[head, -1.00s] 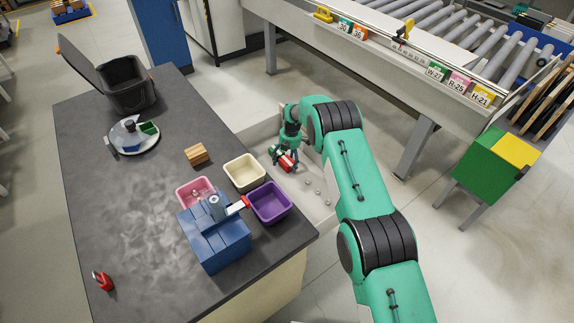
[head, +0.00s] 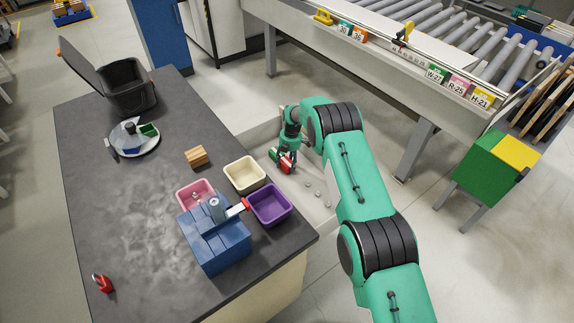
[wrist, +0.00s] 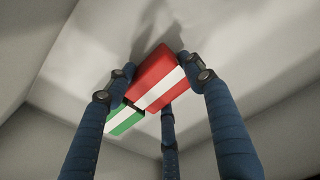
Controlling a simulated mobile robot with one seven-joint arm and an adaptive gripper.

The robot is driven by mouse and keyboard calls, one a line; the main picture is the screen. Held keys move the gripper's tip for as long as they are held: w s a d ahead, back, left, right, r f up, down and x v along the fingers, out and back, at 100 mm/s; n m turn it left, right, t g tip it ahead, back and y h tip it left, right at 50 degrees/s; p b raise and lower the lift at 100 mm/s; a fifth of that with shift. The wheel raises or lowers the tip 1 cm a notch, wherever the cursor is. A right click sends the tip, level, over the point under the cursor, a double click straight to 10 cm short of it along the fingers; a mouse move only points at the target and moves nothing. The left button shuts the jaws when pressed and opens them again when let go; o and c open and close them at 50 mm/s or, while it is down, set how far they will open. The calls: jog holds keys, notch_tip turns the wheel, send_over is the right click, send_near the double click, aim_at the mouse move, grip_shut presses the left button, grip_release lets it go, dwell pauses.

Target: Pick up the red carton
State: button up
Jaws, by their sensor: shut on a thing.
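The red carton (wrist: 160,78) has a white stripe and sits between my three blue fingers in the wrist view. In the head view the red carton (head: 287,163) is under my gripper (head: 283,158), inside a pale open drawer (head: 262,132) at the table's right side. My gripper (wrist: 155,88) is shut on the red carton. A green carton with a white stripe (wrist: 122,121) lies against its lower left, near the left finger; it also shows in the head view (head: 272,153). Whether the red carton is clear of the drawer floor I cannot tell.
A roller conveyor (head: 440,45) stands behind.

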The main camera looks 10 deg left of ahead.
aim_at(286, 162)
jog(key=shift+r, duration=0.5)
jog(key=shift+c, duration=0.8)
notch_tip(286, 162, up, 2)
jog(key=shift+w+r+p, duration=0.1)
jog(key=shift+p, duration=0.4)
jog(key=s+d+p, duration=0.1)
jog(key=s+d, duration=0.1)
jog(key=s, duration=0.3)
jog(key=s+d+r+p, duration=0.1)
jog(key=s+d, duration=0.1)
jog(key=s, duration=0.3)
jog(key=s+d+p, duration=0.1)
jog(key=s+d, duration=0.1)
jog(key=s, duration=0.3)
jog(key=shift+r, duration=0.2)
